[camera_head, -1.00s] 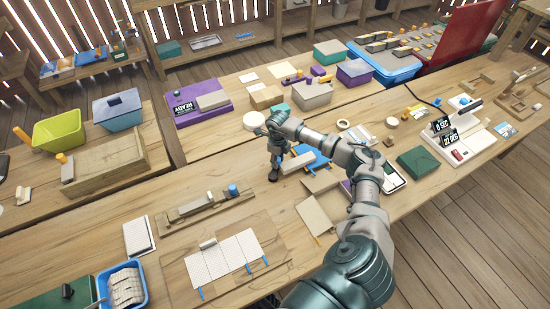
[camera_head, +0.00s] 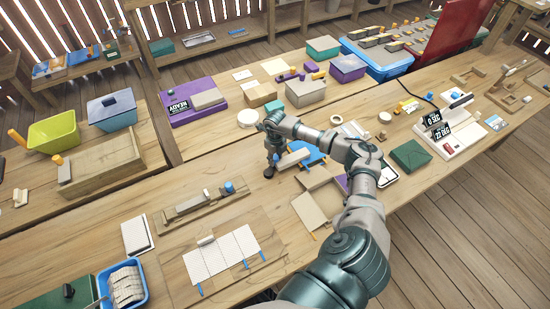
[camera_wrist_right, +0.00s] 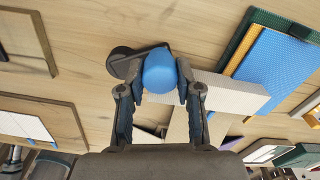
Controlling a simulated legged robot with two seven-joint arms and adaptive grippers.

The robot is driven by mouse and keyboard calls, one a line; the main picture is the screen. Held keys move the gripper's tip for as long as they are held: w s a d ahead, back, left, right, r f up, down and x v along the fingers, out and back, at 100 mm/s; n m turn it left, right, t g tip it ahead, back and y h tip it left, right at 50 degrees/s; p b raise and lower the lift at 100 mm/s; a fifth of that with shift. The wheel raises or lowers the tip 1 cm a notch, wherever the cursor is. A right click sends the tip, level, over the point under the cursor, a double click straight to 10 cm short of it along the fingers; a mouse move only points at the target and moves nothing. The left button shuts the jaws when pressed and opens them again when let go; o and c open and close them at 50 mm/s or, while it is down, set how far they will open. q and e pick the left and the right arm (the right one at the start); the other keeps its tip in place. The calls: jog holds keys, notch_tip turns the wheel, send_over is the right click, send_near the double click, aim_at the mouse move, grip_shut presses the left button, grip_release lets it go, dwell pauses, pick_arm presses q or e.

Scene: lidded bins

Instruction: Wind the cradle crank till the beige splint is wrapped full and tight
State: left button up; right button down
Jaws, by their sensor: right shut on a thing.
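My right gripper (camera_head: 273,152) stands over the cradle in the middle of the front bench. In the right wrist view its two fingers (camera_wrist_right: 160,92) are shut on the blue crank knob (camera_wrist_right: 160,72). A dark round crank part (camera_wrist_right: 124,62) shows beside the knob. The pale beige splint (camera_wrist_right: 222,92) extends to the right from behind the fingers; it also shows in the head view (camera_head: 293,159). The gripper hides part of the cradle, and how tightly the splint is wrapped cannot be told. My left gripper is not in view.
A blue tray (camera_head: 310,153) lies just behind the splint, and an open cardboard piece (camera_head: 310,211) lies in front. A board with white sheets (camera_head: 221,254) and a wooden fixture (camera_head: 205,203) are nearer. A display stand (camera_head: 459,148) is at the right.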

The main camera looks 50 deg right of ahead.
jog(key=c, duration=0.8)
grip_release()
jog(key=shift+d, duration=0.15)
notch_tip(320, 180, up, 12)
jog(key=shift+f, duration=0.15)
